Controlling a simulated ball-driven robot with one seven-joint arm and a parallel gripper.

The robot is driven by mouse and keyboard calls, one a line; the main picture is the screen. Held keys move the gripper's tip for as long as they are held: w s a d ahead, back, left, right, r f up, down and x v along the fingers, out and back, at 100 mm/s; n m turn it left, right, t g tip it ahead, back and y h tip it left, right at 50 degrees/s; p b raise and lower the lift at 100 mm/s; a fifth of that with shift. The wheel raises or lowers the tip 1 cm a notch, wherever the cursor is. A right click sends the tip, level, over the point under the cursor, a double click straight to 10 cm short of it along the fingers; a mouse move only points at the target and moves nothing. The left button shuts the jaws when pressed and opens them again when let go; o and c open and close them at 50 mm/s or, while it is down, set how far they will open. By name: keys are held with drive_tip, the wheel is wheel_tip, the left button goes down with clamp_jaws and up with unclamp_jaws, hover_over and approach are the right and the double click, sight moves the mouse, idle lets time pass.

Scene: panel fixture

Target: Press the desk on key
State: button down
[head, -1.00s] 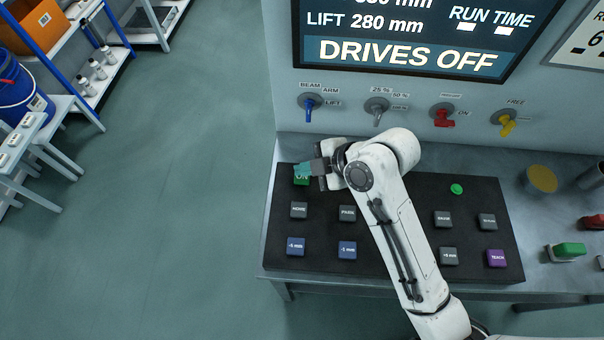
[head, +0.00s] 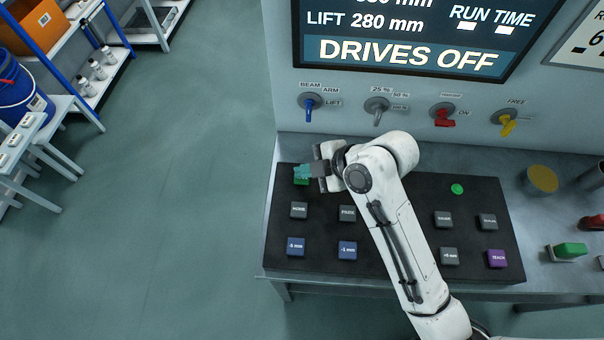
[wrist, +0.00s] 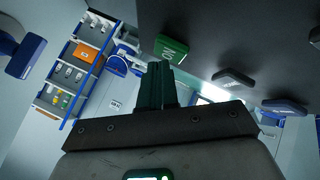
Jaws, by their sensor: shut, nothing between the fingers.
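The desk's green ON key (head: 301,182) is at the far left corner of the black key panel (head: 400,225). In the head view my gripper's teal fingertips (head: 303,171) cover its upper part and its label. My gripper is shut and empty. In the wrist view the green key (wrist: 171,49) shows its ON label just beyond the closed fingertips (wrist: 159,68). I cannot tell whether the tips touch it. The screen (head: 405,53) above reads DRIVES OFF.
The HOME key (head: 299,210) and PARK key (head: 347,213) lie nearer, with blue keys below them. Knobs, including a blue-handled one (head: 309,106), line the wall behind. A green button (head: 457,189) sits right of my arm. Open floor lies left.

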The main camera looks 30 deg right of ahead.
sight(306, 179)
drive_tip(key=shift+f, duration=0.45)
idle(0.4)
drive_tip(key=shift+r, duration=0.1)
drive_tip(key=shift+r+p, duration=0.7)
drive_tip(key=shift+r, duration=0.1)
drive_tip(key=shift+r, duration=0.1)
wheel_tip(306, 179, up, 5)
drive_tip(key=p, duration=0.5)
idle(0.9)
